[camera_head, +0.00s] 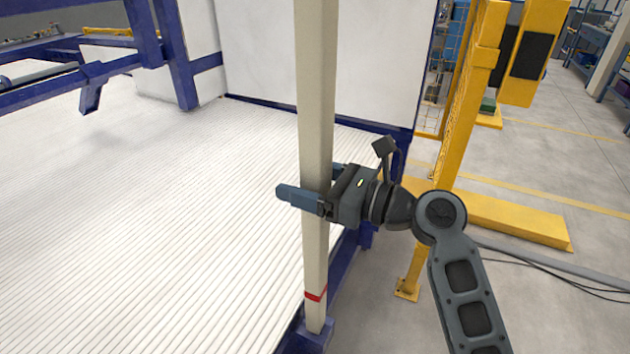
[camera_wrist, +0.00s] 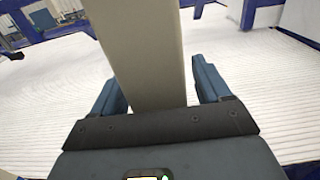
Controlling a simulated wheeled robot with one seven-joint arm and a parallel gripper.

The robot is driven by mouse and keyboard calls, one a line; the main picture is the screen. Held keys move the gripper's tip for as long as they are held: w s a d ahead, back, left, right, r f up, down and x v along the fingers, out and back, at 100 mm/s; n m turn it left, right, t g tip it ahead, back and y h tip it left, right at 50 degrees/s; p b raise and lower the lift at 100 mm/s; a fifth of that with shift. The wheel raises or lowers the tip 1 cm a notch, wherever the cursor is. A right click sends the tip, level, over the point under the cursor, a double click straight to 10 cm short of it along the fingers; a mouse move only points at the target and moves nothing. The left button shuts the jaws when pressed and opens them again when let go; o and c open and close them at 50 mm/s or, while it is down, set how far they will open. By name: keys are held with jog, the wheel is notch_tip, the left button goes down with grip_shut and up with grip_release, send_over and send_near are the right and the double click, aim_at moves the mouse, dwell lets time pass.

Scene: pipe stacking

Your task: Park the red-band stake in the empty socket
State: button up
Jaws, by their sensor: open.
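The red-band stake (camera_head: 315,105) is a tall pale beige post with a red band (camera_head: 315,296) near its lower end. It stands upright, its foot at a blue socket (camera_head: 305,340) on the edge of the blue frame at the bottom of the head view. I cannot tell how deep the foot sits. My gripper (camera_head: 302,183) is around the stake above the band, one finger on each side. In the wrist view the stake (camera_wrist: 146,50) stands between the open fingers, with a gap visible on the right. No other socket is clearly visible.
A white ribbed bed (camera_head: 150,210) fills the left, with blue frame posts (camera_head: 172,55) and a white panel (camera_head: 270,60) behind.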

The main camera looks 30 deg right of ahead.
aim_at(303, 42)
grip_shut()
dwell(0.7)
notch_tip(303, 42, up, 9)
jog(key=p, duration=1)
jog(key=shift+r, duration=0.2)
dwell(0.4)
jog(key=shift+r+p, duration=0.75)
jog(key=shift+r, duration=5.1)
